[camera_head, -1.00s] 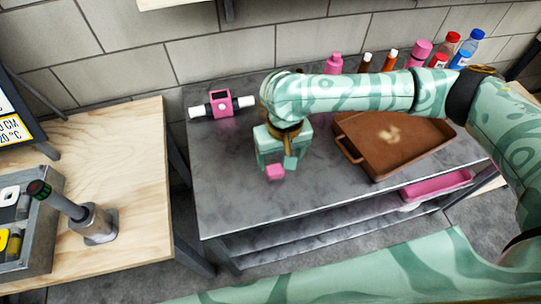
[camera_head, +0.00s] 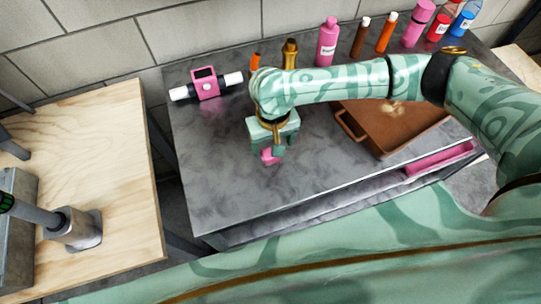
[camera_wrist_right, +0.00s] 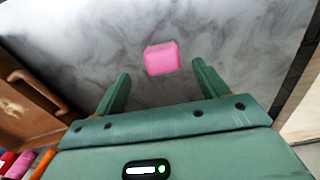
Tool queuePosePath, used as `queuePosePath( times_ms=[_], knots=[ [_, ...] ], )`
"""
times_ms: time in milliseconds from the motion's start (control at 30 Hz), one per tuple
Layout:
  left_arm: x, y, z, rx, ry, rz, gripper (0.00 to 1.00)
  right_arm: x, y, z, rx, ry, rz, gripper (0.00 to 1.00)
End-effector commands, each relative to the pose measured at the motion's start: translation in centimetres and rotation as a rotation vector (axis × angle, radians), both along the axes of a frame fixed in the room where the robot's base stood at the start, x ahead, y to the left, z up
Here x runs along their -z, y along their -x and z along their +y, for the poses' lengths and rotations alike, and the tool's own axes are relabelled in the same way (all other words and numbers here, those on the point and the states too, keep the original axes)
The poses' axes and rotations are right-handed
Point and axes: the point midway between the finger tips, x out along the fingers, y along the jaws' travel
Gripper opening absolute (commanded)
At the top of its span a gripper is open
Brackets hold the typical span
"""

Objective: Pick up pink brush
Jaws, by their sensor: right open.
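A small pink block-like thing (camera_head: 267,158), perhaps the pink brush, lies on the grey metal table (camera_head: 225,195). In the right wrist view the pink block (camera_wrist_right: 162,58) shows just beyond and between my fingertips, with clear gaps to both fingers. My right gripper (camera_head: 272,150) points down over it and hides part of it in the head view. In the wrist view my right gripper (camera_wrist_right: 161,72) is open and empty. No bristles or handle can be made out. My left gripper is not in view.
A brown tray (camera_head: 352,127) stands right of my gripper, below my right forearm. A pink device with white ends (camera_head: 207,84) lies at the back left. Several bottles, including a pink one (camera_head: 326,42), line the wall. A pink tray (camera_head: 440,158) sits at the front right edge. The table's front left is clear.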

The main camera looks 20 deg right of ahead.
Motion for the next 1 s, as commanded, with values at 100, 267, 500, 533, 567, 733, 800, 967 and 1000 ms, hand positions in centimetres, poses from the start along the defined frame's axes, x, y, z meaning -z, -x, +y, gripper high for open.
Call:
queuePosePath(
  times_ms=[100, 267, 500, 533, 567, 733, 800, 967, 1000],
  knots=[
    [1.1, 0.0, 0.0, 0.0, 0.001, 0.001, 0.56, 1.6, 0.0, 0.2, -0.001, 0.0, 0.003, 0.73],
    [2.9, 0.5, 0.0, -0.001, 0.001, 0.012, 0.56, 4.5, 0.0, 0.4, -0.001, 0.001, 0.004, 0.73],
    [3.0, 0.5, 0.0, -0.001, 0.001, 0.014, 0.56, 5.0, -0.1, 0.4, -0.002, 0.0, -0.002, 0.73],
    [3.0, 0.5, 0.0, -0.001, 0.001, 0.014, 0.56, 4.9, -0.1, 0.4, -0.002, 0.0, -0.002, 0.73],
    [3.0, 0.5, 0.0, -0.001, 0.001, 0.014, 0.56, 4.9, -0.1, 0.4, -0.002, 0.0, -0.002, 0.7],
    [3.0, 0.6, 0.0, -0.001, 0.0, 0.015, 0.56, 4.9, -0.1, 0.4, -0.001, 0.001, -0.002, 0.24],
    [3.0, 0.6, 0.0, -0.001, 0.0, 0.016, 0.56, 4.9, -0.1, 0.4, -0.001, 0.001, -0.002, 0.24],
    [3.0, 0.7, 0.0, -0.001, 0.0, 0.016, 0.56, 4.9, -0.1, 0.3, -0.001, 0.001, -0.001, 0.24],
    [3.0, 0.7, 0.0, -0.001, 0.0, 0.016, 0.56, 4.9, -0.1, 0.3, -0.001, 0.001, -0.002, 0.24]
  ],
)
